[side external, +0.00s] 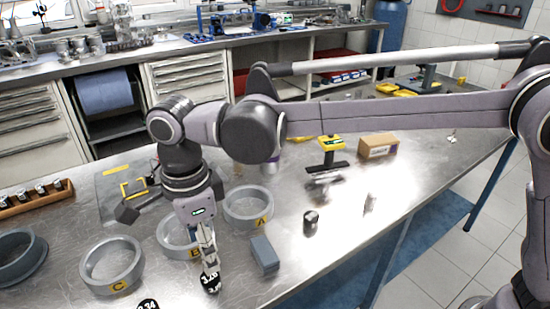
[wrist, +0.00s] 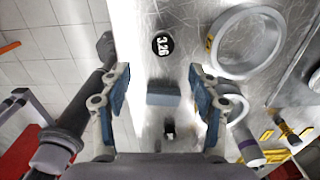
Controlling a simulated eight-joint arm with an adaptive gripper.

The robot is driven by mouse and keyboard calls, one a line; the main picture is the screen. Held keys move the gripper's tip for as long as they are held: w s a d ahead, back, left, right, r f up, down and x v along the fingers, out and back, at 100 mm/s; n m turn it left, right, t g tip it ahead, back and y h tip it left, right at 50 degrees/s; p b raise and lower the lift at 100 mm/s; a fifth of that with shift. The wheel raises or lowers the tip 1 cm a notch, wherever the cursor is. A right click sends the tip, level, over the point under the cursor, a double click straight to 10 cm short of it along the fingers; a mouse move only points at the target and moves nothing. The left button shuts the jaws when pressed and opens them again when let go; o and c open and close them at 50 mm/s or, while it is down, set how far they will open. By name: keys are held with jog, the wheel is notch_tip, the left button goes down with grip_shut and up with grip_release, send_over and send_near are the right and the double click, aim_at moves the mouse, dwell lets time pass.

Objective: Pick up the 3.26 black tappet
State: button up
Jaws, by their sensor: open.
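The black tappet marked 3.26 (side external: 211,284) sits on the steel bench near the front edge, directly below my gripper (side external: 208,258) in the side view. In the wrist view the 3.26 tappet (wrist: 162,43) is a round black disc with white digits. It lies at top centre, ahead of my gripper (wrist: 159,75), whose two blue-padded fingers are spread wide with nothing held. In the side view the fingers partly overlap the tappet; I cannot tell whether they touch it.
A blue-grey block (side external: 265,255) lies right of my gripper. Rings A (side external: 264,202), B (side external: 164,243) and C (side external: 112,285) stand behind and left. A black tappet marked 34 (side external: 148,304) is cut by the bottom edge. A dark cylinder (side external: 311,223) stands farther right, with clear bench around it.

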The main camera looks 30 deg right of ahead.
aim_at(210, 277)
jog(key=f, duration=1)
jog(key=shift+w, duration=0.25)
jog(key=shift+c, duration=0.3)
jog(key=c, duration=1.2)
